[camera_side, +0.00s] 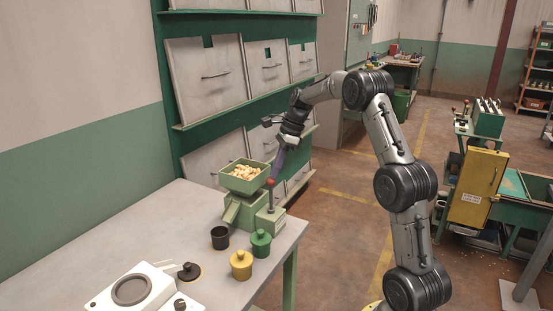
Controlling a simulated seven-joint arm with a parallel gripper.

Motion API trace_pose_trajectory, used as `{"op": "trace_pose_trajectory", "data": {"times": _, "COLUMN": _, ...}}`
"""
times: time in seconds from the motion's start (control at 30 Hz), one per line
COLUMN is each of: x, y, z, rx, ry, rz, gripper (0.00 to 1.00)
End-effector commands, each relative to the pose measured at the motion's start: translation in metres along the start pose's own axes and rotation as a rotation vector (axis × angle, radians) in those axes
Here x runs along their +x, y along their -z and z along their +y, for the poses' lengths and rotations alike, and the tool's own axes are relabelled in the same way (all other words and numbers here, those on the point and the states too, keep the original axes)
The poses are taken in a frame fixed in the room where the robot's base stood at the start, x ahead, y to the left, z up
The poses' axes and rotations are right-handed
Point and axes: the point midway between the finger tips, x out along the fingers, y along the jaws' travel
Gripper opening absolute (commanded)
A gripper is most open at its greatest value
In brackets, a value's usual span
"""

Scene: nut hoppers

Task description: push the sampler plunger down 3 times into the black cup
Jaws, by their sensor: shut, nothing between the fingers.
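The sampler (231,208) is a pale green hopper machine on the table, with tan nuts (244,173) in its top tray. Its plunger (270,194) stands upright at the right side and has a red knob (271,182). My gripper (273,176) is shut and points down, with its tips at or just above the red knob. I cannot tell whether they touch. The black cup (220,238) stands upright on the table in front of the sampler, near its chute. The inside of the cup is too small to make out.
A green lidded jar (261,243) and a yellow lidded jar (241,265) stand right of the black cup. A black lid (188,271) and a white scale (132,291) are nearer the front. The table's (150,220) left part is clear. Cabinets (213,75) rise behind.

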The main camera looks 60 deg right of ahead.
Motion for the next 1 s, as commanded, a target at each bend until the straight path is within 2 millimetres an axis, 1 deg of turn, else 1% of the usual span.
{"op": "trace_pose_trajectory", "data": {"times": 0.03, "x": 0.009, "y": 0.004, "z": 0.003, "rx": 0.005, "ry": -0.021, "rz": 0.006, "gripper": 0.00}}
{"op": "trace_pose_trajectory", "data": {"times": 0.17, "x": -0.001, "y": 0.004, "z": 0.003, "rx": 0.004, "ry": -0.019, "rz": 0.006, "gripper": 0.00}}
{"op": "trace_pose_trajectory", "data": {"times": 0.27, "x": -0.017, "y": 0.003, "z": 0.002, "rx": 0.003, "ry": -0.012, "rz": 0.005, "gripper": 0.00}}
{"op": "trace_pose_trajectory", "data": {"times": 0.5, "x": -0.073, "y": 0.001, "z": -0.001, "rx": 0.001, "ry": 0.000, "rz": 0.001, "gripper": 0.00}}
{"op": "trace_pose_trajectory", "data": {"times": 0.7, "x": -0.113, "y": 0.001, "z": -0.001, "rx": 0.000, "ry": 0.002, "rz": 0.001, "gripper": 0.00}}
{"op": "trace_pose_trajectory", "data": {"times": 0.9, "x": -0.135, "y": 0.001, "z": -0.001, "rx": 0.001, "ry": 0.000, "rz": 0.000, "gripper": 0.00}}
{"op": "trace_pose_trajectory", "data": {"times": 1.0, "x": -0.139, "y": 0.000, "z": -0.001, "rx": 0.001, "ry": 0.000, "rz": 0.000, "gripper": 0.00}}
